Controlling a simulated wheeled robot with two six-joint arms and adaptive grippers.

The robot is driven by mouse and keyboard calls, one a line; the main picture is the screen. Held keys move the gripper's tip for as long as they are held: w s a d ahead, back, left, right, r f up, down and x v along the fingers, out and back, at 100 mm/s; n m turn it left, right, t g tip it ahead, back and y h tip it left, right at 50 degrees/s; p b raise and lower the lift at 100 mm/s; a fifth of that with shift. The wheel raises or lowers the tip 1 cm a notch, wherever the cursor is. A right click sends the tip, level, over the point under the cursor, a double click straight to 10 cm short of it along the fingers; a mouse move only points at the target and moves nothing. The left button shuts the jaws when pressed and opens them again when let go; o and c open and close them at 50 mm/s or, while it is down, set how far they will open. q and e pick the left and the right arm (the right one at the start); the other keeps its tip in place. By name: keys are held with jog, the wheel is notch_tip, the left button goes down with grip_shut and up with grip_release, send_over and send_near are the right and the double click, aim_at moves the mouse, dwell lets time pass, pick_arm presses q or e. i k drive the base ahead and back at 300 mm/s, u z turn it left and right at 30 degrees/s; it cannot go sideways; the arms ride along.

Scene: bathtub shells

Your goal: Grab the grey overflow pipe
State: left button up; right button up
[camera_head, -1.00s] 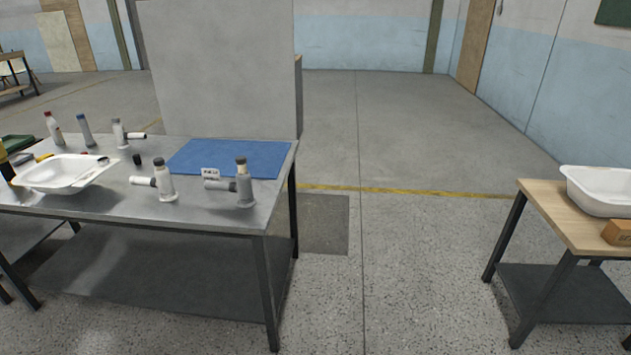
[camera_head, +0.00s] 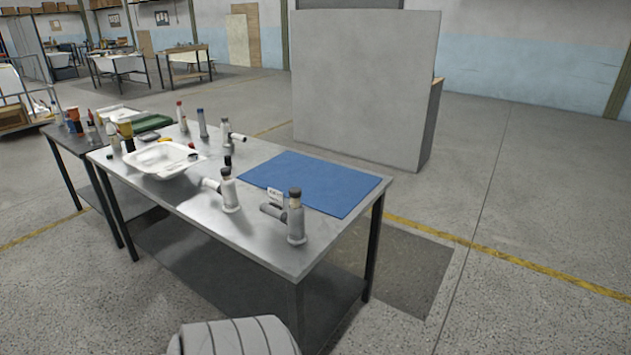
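The grey overflow pipe (camera_head: 296,222) stands upright near the front right corner of the metal table. It has a dark grey cap and a side branch pointing left. A similar white pipe (camera_head: 229,193) stands to its left, with its branch also pointing left. Another white pipe (camera_head: 226,137) stands at the back of the table with its branch pointing right. Neither of my grippers is in view. A rounded grey part, which seems to be one of my arm links, shows at the bottom edge.
The metal table (camera_head: 262,246) carries a blue mat (camera_head: 325,185), a small white label (camera_head: 275,195), a white basin (camera_head: 155,158) and several bottles. A grey panel (camera_head: 360,85) stands behind it. Open floor (camera_head: 540,210) lies to the right.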

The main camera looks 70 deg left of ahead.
aim_at(294, 218)
jog(key=u, duration=0.7)
jog(key=i, duration=0.9)
jog(key=u, duration=0.95)
